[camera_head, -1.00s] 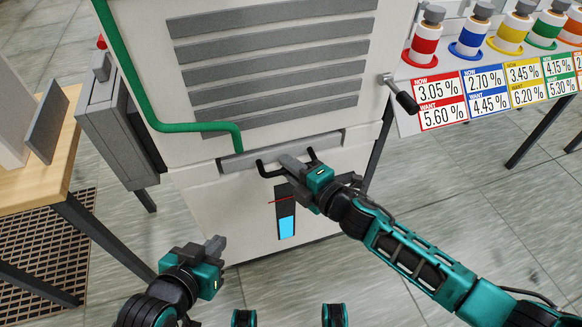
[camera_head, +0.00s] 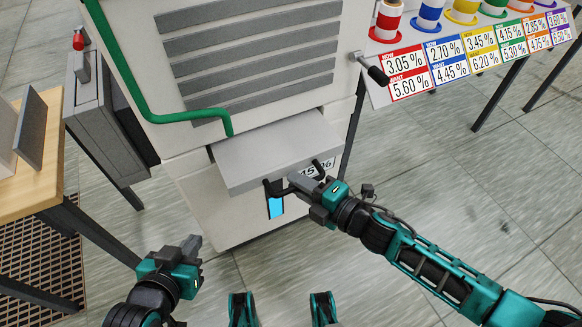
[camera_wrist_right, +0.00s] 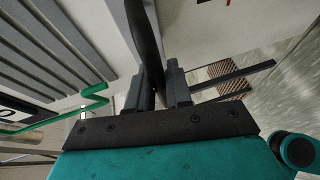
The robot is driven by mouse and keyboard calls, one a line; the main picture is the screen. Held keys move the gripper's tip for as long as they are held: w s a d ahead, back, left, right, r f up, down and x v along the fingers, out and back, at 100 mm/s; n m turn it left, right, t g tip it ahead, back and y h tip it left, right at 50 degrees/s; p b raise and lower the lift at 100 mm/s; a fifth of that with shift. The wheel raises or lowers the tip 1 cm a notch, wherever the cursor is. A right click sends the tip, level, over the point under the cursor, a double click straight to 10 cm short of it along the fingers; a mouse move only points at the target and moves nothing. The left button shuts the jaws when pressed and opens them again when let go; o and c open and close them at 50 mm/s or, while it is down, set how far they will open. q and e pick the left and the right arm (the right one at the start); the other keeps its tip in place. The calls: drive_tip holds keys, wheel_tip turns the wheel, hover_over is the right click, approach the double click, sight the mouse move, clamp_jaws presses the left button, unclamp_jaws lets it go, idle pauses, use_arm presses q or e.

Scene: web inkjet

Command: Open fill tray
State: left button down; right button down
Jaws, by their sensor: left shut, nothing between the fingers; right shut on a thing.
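The fill tray (camera_head: 265,150) is a grey drawer low on the front of the white machine, and it sticks out from the machine's face. A black bar handle (camera_head: 274,188) runs along its front. My right gripper (camera_head: 300,182) is shut on this handle. In the right wrist view, the fingers (camera_wrist_right: 165,88) close around the dark bar (camera_wrist_right: 145,35). A label reading about 15 % (camera_head: 318,168) shows partly behind my gripper. My left gripper (camera_head: 190,246) is shut and empty at lower left, apart from the machine.
The white machine (camera_head: 170,60) has a green pipe (camera_head: 125,80) and a blue level window (camera_head: 275,207). A black-knobbed lever (camera_head: 377,74) sticks out at its right. A rack with coloured bottles and percentage cards (camera_head: 407,70) stands right. A wooden table (camera_head: 30,185) is left. Floor in front is clear.

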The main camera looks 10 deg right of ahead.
drive_tip(key=shift+s, duration=0.2)
drive_tip(key=c, duration=1.1)
unclamp_jaws()
drive_tip(key=p+v, duration=0.2)
drive_tip(key=v, duration=1.1)
drive_tip(key=shift+w, duration=0.1)
